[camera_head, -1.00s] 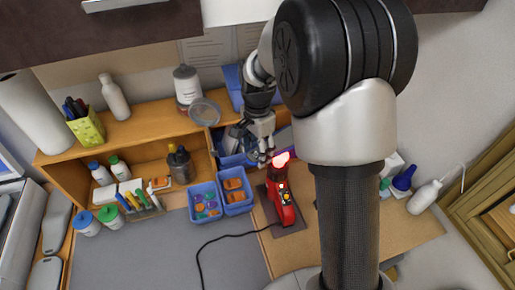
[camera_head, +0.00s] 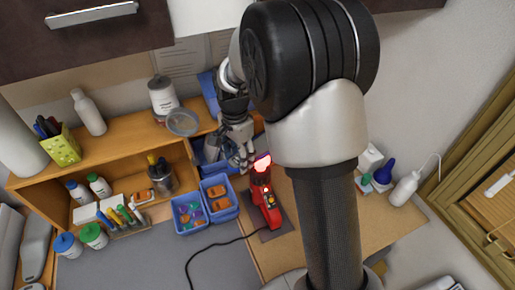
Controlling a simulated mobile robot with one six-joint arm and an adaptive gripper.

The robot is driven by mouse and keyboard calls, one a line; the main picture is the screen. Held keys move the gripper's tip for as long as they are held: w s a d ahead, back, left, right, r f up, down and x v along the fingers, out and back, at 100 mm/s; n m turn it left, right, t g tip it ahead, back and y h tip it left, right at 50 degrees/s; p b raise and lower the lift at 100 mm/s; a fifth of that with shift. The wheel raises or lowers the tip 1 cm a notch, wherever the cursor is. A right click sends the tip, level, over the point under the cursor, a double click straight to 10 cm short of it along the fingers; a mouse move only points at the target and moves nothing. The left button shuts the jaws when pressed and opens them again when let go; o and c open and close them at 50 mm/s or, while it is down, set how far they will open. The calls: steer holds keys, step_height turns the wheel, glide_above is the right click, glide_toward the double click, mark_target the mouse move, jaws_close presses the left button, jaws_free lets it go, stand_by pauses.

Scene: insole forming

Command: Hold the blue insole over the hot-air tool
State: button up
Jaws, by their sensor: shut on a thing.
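The red hot-air tool (camera_head: 266,205) stands on a dark mat on the wooden bench, its top end (camera_head: 262,165) glowing pink-red. My gripper (camera_head: 246,162) is just left of and behind the glowing end. It is shut on the blue insole (camera_head: 265,156), of which only a small bluish-purple sliver shows at the glow. My arm hides the rest of the insole. I cannot tell the gap between insole and tool.
Two blue bins (camera_head: 219,198) with small parts stand left of the tool. A black cable (camera_head: 215,243) runs left from it. A wooden shelf (camera_head: 120,160) with bottles is further left. A white squeeze bottle (camera_head: 404,188) stands at right. Grey worktop at front left is mostly clear.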

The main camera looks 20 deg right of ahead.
steer(key=s+r+p, duration=0.5)
steer(key=r, duration=0.4)
steer(key=shift+f, duration=0.1)
